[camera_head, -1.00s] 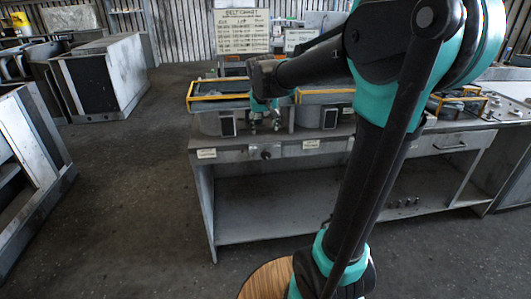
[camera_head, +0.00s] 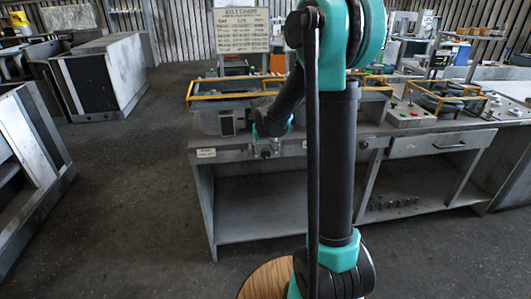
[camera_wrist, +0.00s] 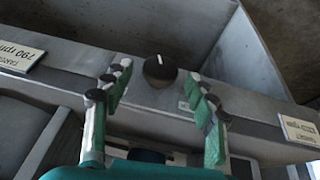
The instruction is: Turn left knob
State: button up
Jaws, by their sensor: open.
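The left knob (camera_wrist: 160,70) is round and black with a white line mark, on the grey front rail of the bench in the wrist view. My gripper (camera_wrist: 157,78) is open, one finger on each side of the knob in the picture. I cannot tell whether the fingertips touch it. In the head view my gripper (camera_head: 265,147) is at the front rail near the bench's left end and largely covers the knob.
The grey workbench (camera_head: 232,170) has white labels on its rail, one at the left (camera_head: 206,153). Yellow-edged housings (camera_head: 222,100) stand on top. In the wrist view, labels flank the knob (camera_wrist: 18,54). The floor left of the bench is clear.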

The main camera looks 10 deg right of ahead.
jog(key=shift+w+f, duration=0.2)
jog(key=shift+f, duration=0.4)
jog(key=shift+c, duration=0.2)
jog(key=c, duration=1.1)
jog(key=shift+d, duration=0.1)
jog(key=y, duration=0.3)
jog(key=shift+d+m, duration=0.35)
jog(key=shift+m, duration=0.05)
jog(key=shift+d+f+m+y, duration=0.15)
jog(key=shift+m+y, duration=0.15)
jog(key=shift+y, duration=1.7)
